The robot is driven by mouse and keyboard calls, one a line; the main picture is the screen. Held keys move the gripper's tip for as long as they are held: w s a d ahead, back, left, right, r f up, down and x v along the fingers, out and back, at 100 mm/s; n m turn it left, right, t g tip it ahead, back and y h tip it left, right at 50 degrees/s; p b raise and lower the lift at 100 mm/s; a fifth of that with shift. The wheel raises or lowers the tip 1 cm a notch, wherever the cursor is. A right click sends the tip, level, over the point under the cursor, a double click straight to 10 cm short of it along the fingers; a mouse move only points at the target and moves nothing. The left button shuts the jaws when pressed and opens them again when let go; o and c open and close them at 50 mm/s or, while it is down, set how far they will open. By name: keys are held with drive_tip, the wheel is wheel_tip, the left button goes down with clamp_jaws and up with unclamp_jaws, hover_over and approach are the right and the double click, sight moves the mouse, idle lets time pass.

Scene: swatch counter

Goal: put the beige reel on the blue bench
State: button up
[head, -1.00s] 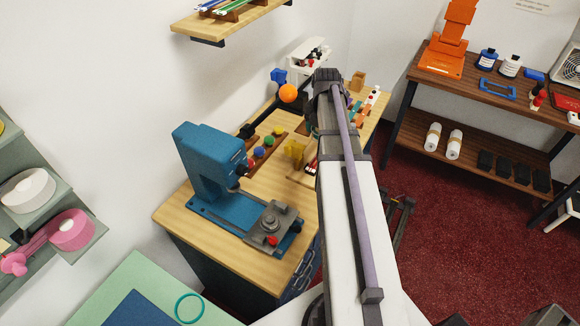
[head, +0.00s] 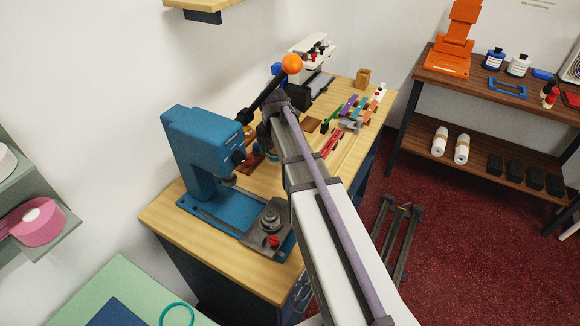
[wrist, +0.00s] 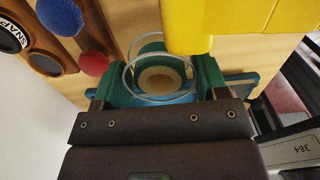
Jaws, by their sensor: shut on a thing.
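In the wrist view my gripper (wrist: 163,84) is shut on the beige reel (wrist: 158,78), a round reel with a beige middle and clear, thin rims between the green fingers. In the head view my arm hides the reel and most of the gripper. The bench with a light wood top and dark blue base (head: 190,238) is under my arm, and wood shows around the reel in the wrist view. I cannot tell the gap between reel and wood.
A blue press (head: 196,148) with an orange-knobbed lever (head: 291,64) stands left of my arm. A yellow thing (wrist: 185,25) and a wooden holder with coloured pads (wrist: 65,30) are close to the reel. The front left bench top (head: 160,215) is bare.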

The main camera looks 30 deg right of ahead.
sight(273, 171)
drive_tip(key=shift+w+a+f+b, duration=0.2)
drive_tip(key=shift+w+f, duration=0.15)
drive_tip(key=shift+f, duration=0.25)
drive_tip(key=shift+w+a+f+b, duration=0.15)
drive_tip(key=shift+w+f, duration=0.15)
drive_tip(key=shift+f, duration=0.25)
drive_tip(key=shift+w, duration=0.15)
wheel_tip(273, 171, down, 5)
drive_tip(key=b, duration=0.5)
drive_tip(key=shift+f, duration=0.15)
drive_tip(key=shift+r, duration=0.2)
drive_tip(key=shift+f, duration=0.2)
drive_tip(key=o, duration=0.6)
wheel_tip(273, 171, up, 6)
drive_tip(key=p, duration=0.6)
drive_tip(key=shift+r, duration=0.15)
drive_tip(key=shift+f, duration=0.2)
